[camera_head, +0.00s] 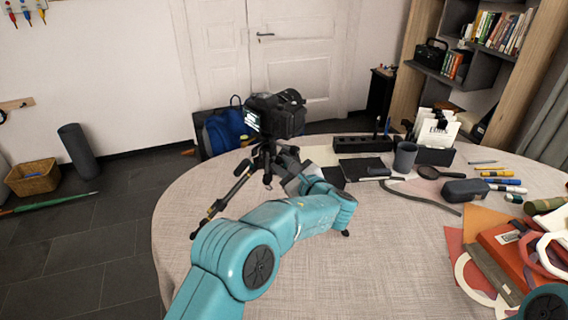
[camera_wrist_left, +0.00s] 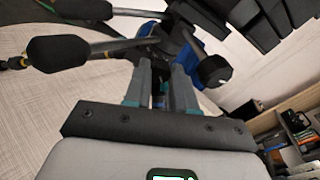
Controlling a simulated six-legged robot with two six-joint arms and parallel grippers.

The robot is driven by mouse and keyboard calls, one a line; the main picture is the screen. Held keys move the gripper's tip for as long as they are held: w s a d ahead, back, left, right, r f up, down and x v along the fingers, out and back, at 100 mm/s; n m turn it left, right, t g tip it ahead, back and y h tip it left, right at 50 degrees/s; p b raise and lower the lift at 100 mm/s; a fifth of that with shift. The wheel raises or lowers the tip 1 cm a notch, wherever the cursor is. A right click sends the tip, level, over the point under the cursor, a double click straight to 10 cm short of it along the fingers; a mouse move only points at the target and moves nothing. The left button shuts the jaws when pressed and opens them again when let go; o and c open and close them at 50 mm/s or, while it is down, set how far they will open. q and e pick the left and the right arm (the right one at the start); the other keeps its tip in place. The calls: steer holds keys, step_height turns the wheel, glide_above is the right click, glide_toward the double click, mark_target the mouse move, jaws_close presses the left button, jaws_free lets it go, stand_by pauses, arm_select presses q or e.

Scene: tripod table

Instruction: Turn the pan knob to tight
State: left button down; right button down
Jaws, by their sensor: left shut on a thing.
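A black camera (camera_head: 278,114) stands on a small black tripod (camera_head: 268,158) on the round table. My left arm reaches in from the left, and its gripper (camera_head: 288,170) is at the tripod head, close below the camera. In the left wrist view, my left gripper (camera_wrist_left: 161,72) has its two grey fingers shut on a small dark part of the tripod head, apparently the pan knob (camera_wrist_left: 160,88). The fingers hide most of it. A separate black knob (camera_wrist_left: 214,71) sits to the right of the fingers. A foam-gripped handle (camera_wrist_left: 56,53) extends left. My right gripper is out of view.
The table (camera_head: 400,270) is clear at the front middle. A black notebook (camera_head: 364,168), a grey cup (camera_head: 405,156) and a pen holder (camera_head: 362,143) stand to the right of the tripod. A red case (camera_head: 515,255) and colored papers lie at the right edge.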

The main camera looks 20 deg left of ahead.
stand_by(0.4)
arm_select(q)
steer(key=c, duration=1.2)
jaws_free()
steer(key=shift+d, duration=0.1)
steer(key=b+v, duration=0.1)
steer(key=v, duration=1.5)
steer(key=shift+s, duration=0.15)
steer(key=shift+f, duration=0.1)
